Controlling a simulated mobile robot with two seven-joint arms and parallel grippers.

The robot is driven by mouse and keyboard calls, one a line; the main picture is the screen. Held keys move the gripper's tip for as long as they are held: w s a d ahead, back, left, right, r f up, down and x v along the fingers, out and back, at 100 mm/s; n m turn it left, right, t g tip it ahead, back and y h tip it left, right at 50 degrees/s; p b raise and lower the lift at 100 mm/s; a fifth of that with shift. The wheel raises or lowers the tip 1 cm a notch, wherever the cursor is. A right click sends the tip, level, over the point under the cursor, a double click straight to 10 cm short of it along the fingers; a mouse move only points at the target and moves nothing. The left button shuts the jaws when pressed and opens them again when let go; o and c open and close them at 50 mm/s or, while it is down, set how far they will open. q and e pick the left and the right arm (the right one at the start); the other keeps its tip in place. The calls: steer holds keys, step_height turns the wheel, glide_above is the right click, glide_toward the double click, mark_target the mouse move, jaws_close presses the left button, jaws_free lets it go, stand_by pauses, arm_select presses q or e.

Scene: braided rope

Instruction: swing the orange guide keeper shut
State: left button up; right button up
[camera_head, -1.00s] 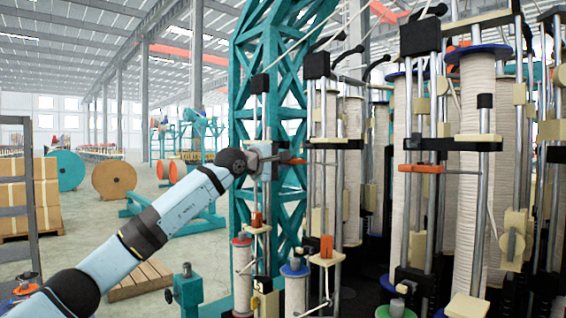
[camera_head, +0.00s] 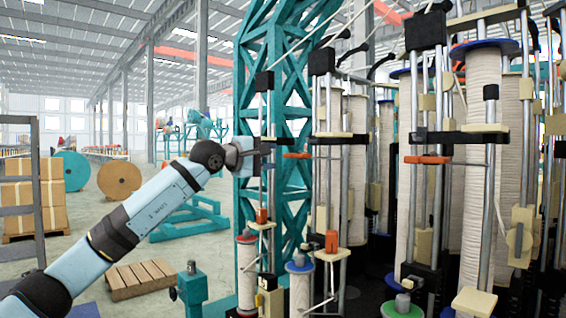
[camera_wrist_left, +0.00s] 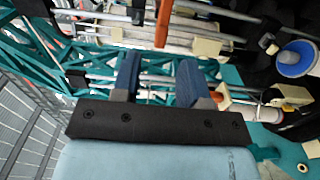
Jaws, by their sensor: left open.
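A thin orange bar (camera_head: 298,155), which looks like the guide keeper, sticks out sideways at a dark bracket on the upright rods of the left carrier. In the left wrist view the orange bar (camera_wrist_left: 163,22) lies ahead of the fingers, in line with the gap between them. My left gripper (camera_head: 267,150) is just left of the bar in the head view. Its two blue fingers (camera_wrist_left: 160,60) are apart with nothing between them. I cannot tell how far the bar is turned. My right gripper is not in view.
A second orange bar (camera_head: 428,160) sits on the carrier to the right. Orange blocks (camera_head: 331,241) sit lower on the rods. White spools (camera_head: 477,160) and steel rods crowd the right side. A teal lattice frame (camera_head: 285,60) stands behind the gripper. The floor at left is open around a pallet (camera_head: 140,278).

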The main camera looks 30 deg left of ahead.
arm_select(q)
steer(key=b+v, duration=0.1)
steer(key=v, duration=0.6)
steer(key=shift+w, duration=0.1)
